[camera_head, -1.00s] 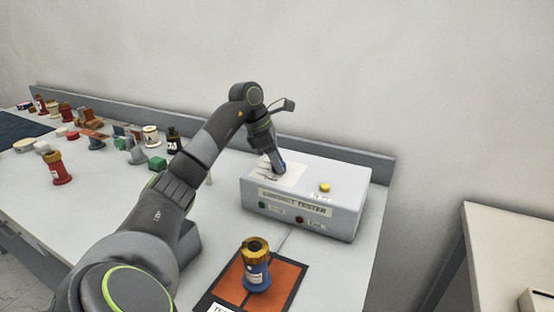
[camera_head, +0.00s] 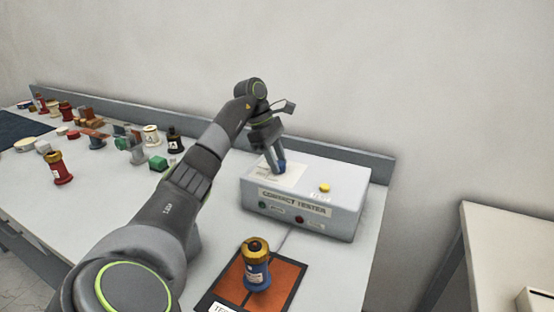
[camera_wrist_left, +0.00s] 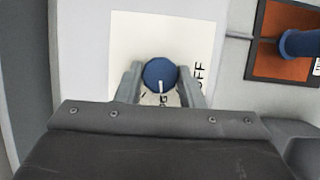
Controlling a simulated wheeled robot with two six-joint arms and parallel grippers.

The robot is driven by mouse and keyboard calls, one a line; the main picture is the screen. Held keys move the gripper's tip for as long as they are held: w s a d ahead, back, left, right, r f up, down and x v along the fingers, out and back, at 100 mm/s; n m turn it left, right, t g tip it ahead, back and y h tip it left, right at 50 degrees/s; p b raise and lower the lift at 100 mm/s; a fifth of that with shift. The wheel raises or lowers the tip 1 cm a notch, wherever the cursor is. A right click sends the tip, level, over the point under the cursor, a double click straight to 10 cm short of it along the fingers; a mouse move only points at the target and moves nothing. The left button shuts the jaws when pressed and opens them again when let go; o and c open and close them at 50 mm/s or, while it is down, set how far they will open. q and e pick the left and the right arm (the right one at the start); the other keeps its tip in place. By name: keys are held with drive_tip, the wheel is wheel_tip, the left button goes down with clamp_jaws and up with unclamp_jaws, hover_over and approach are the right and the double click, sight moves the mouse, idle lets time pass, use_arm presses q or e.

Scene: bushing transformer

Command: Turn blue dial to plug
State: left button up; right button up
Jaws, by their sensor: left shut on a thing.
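The blue dial (camera_wrist_left: 159,74) shows in the left wrist view on a white label plate (camera_wrist_left: 130,40) with black lettering, of which "OFF" is readable at the right. A pale pointer mark on the dial points toward the bottom of that view. My left gripper (camera_head: 276,170) is at the top left of the grey contact tester (camera_head: 345,195) in the head view. Its two fingers (camera_wrist_left: 160,85) are shut on the dial, one on each side. Part of the label is hidden behind the fingers. My right gripper is out of view.
A yellow button (camera_head: 324,187) is on the tester's top. A blue bushing with a brass top (camera_head: 256,264) stands on an orange mat (camera_head: 284,283) in front. A red bushing (camera_head: 58,168) and several small parts stand at the left. A low ledge (camera_head: 340,155) runs behind the tester.

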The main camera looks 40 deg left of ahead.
use_arm(q)
drive_tip(key=shift+r, duration=0.1)
drive_tip(key=o, duration=1)
drive_tip(key=shift+a+r, duration=0.2)
drive_tip(key=shift+r, duration=0.2)
drive_tip(key=p+v, duration=1.4)
drive_tip(key=v, duration=0.2)
drive_tip(key=shift+r, duration=0.25)
drive_tip(key=shift+s, duration=0.1)
